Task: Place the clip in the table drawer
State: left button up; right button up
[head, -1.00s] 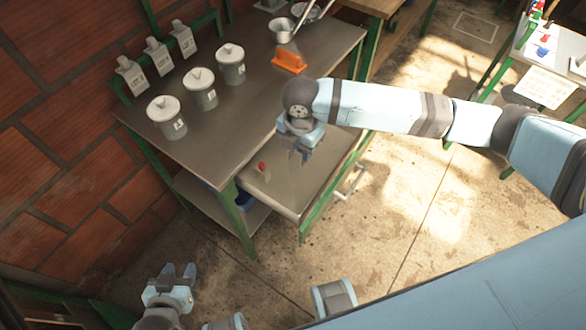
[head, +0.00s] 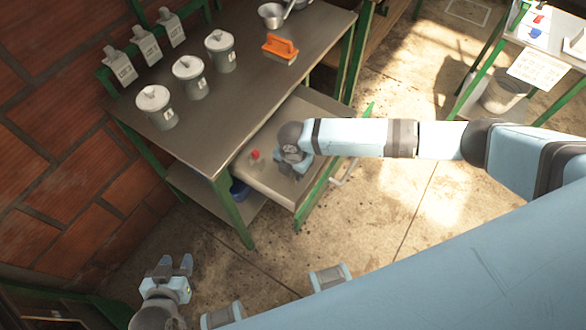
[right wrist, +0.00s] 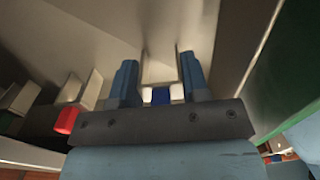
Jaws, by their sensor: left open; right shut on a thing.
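The table drawer (head: 275,190) is pulled out from the metal table and open. My right gripper (head: 290,170) is low over the drawer; its fingertips are hard to see in the head view. In the right wrist view my right gripper (right wrist: 158,78) is shut on a small blue and white clip (right wrist: 161,95), partly hidden between the fingers. A red and white clip (head: 255,157) lies in the drawer left of this gripper; its red part also shows in the right wrist view (right wrist: 68,119). My left gripper (head: 175,264) is open and empty, above the floor.
The metal table (head: 195,110) holds several lidded grey canisters (head: 188,80), an orange brush (head: 280,48) and a metal pan (head: 272,15). A second table (head: 550,40) at the upper right bears small red and blue things. A bucket (head: 505,97) stands beneath it.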

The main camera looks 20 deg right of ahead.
jog(key=shift+f, duration=0.15)
jog(key=o, duration=0.9)
notch_tip(320, 180, up, 12)
jog(key=shift+r+p, duration=0.2)
jog(key=shift+p, duration=0.1)
